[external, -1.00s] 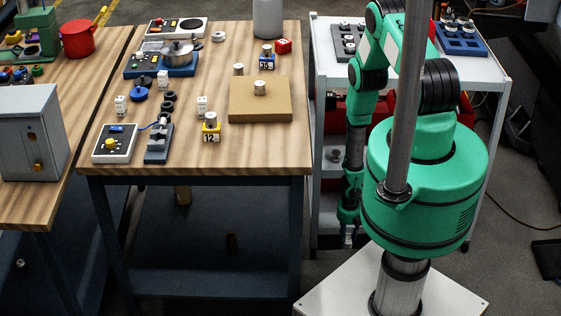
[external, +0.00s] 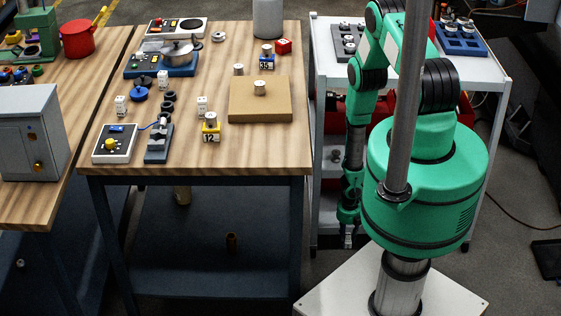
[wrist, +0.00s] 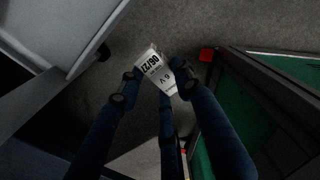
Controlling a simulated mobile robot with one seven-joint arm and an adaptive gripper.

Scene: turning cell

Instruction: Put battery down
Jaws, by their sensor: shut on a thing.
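Dark floor shows below and around the battery. In the external view my gripper (external: 348,238) hangs low, pointing down, in the gap between the wooden bench and the white cart. The battery cannot be made out clearly there.
The wooden bench (external: 215,150) holds several parts, including a tan block (external: 260,108) and a meter box (external: 114,143). The white cart (external: 400,72) stands behind my arm. A pale edge (wrist: 65,45) and green surfaces (wrist: 270,95) flank the gripper closely in the wrist view.

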